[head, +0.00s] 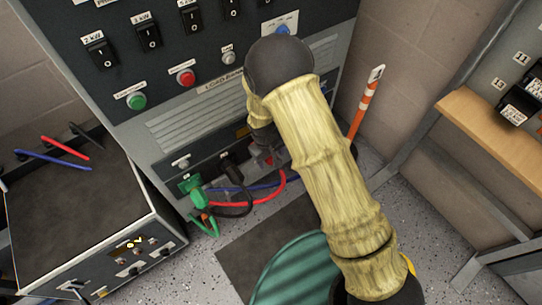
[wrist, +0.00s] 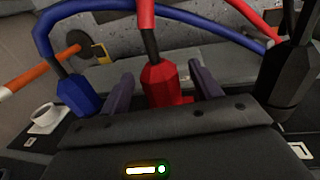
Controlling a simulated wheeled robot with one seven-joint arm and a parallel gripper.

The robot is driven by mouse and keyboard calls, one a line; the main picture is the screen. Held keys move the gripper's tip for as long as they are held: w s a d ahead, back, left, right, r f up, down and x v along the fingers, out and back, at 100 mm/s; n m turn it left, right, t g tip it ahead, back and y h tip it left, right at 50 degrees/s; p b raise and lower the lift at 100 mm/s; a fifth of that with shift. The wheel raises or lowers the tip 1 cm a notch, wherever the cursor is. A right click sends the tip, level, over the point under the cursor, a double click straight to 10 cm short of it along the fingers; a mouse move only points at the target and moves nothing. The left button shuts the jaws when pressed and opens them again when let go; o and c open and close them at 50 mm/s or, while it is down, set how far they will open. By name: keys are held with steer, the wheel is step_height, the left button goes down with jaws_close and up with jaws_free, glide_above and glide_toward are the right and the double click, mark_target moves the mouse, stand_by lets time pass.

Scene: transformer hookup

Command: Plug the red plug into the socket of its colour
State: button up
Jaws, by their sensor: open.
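The red plug (wrist: 165,86) stands between the two fingers of my open gripper (wrist: 163,92) in the wrist view, with gaps on both sides. Its red cable rises from its top. A red patch shows at its foot; I cannot tell whether the plug is seated in a socket. In the head view a small red part (head: 269,161) shows at the low panel of the cabinet, beside my arm. My arm hides my gripper and most of the red plug there.
A blue plug (wrist: 77,94) stands left of my gripper and a black plug (wrist: 290,85) right of it. A green plug (head: 198,197) is at the cabinet's lower left. Loose cables hang over the floor. An orange-white pole (head: 365,105) leans at the right.

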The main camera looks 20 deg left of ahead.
steer(key=shift+o, duration=0.9)
steer(key=shift+s+a+r+p, duration=0.1)
steer(key=shift+r+p, duration=0.95)
steer(key=shift+r, duration=0.1)
steer(key=shift+s+a+r+p, duration=0.1)
steer(key=shift+s+r+p, duration=0.05)
steer(key=shift+r+p, duration=0.95)
steer(key=shift+s+a+r+p, duration=0.1)
steer(key=shift+r+p, duration=0.85)
steer(key=shift+r, duration=0.3)
step_height(320, 180, up, 17)
steer(key=s+a+p, duration=0.1)
steer(key=p, duration=0.3)
steer(key=shift+s+a, duration=0.25)
steer(key=shift+s, duration=0.15)
steer(key=shift+d+r, duration=0.1)
